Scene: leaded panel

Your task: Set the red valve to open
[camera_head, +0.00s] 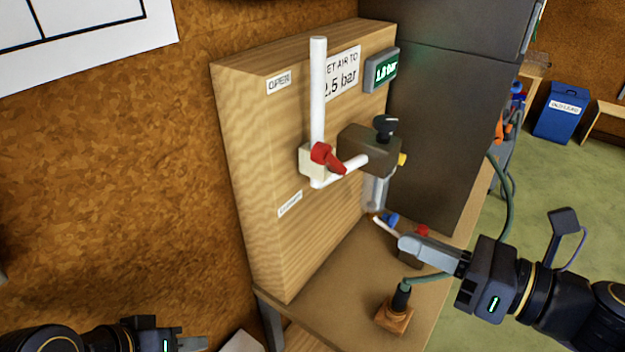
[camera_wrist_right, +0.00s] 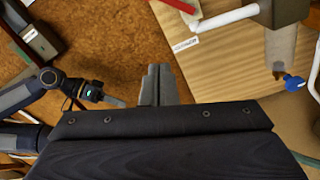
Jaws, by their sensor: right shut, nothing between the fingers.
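The red valve (camera_head: 325,155) sits on a white fitting at the foot of an upright white pipe (camera_head: 318,90), on the wooden panel (camera_head: 240,170). Its red handle slants down to the right, across the horizontal pipe. An OPEN label (camera_head: 279,83) is above left; a second label (camera_head: 290,204), too small to read, is below. In the right wrist view, a red part (camera_wrist_right: 186,6), likely the handle, is cut by the top edge. My right gripper (camera_head: 405,243) is shut and empty, below and right of the valve, apart from it. My left gripper (camera_head: 205,343) is at the bottom left, its finger gap unclear.
A grey box with a black knob (camera_head: 385,127) and a green 1.8 bar display (camera_head: 382,70) are right of the valve. A blue knob (camera_head: 391,220) and a red knob (camera_head: 422,230) lie close to my right gripper. A hose stands on a wooden block (camera_head: 394,314).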

